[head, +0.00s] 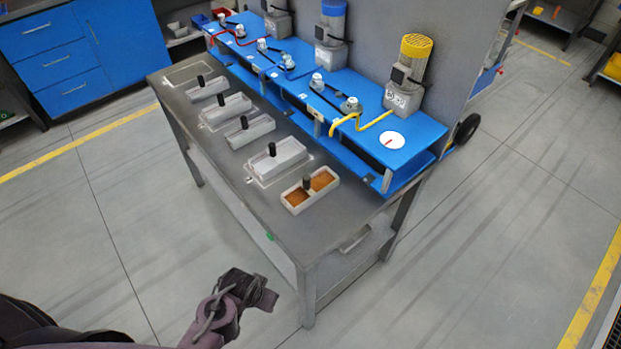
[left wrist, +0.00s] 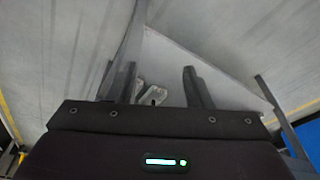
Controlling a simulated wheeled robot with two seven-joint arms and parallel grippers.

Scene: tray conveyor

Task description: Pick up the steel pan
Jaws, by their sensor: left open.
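A row of light grey rectangular pans with black upright knobs sits on the grey table (head: 243,205). I cannot tell which is the steel pan. The nearest one (head: 296,197) has two compartments with orange-brown contents. Behind it is a pale closed-looking one (head: 290,152), then several more, such as one (head: 262,130) further back. My left gripper (head: 258,290) is in front of the table's near end, apart from the pans. In the left wrist view its two fingers (left wrist: 158,82) are spread and empty, with small pale objects beyond. My right gripper is not in view.
A blue raised shelf (head: 415,135) with motors, valves and red and yellow pipes runs along the table's back. A grey panel stands behind it. A pale item (head: 355,238) shows below the tabletop. Blue cabinets (head: 55,55) stand far left. The floor in front is clear.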

